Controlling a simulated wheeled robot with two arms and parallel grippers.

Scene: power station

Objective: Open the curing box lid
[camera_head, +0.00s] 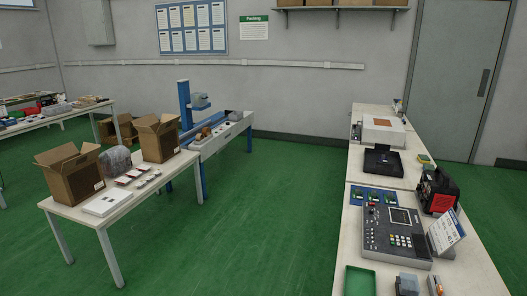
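A white box (383,130) with a small brown panel on top stands toward the far end of the right-hand table (351,210). It looks like the curing box, and its top appears closed, though it is small in view and I cannot be sure. A black box-like device (383,161) sits just in front of it on the same table. Neither of my grippers shows in the head view.
The table also holds a grey control console (396,231), a black and red device (437,190), a green tray (360,281) and a tilted sign (446,232). A left table (105,222) carries open cardboard boxes (70,171). Green floor (262,215) lies clear between the tables.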

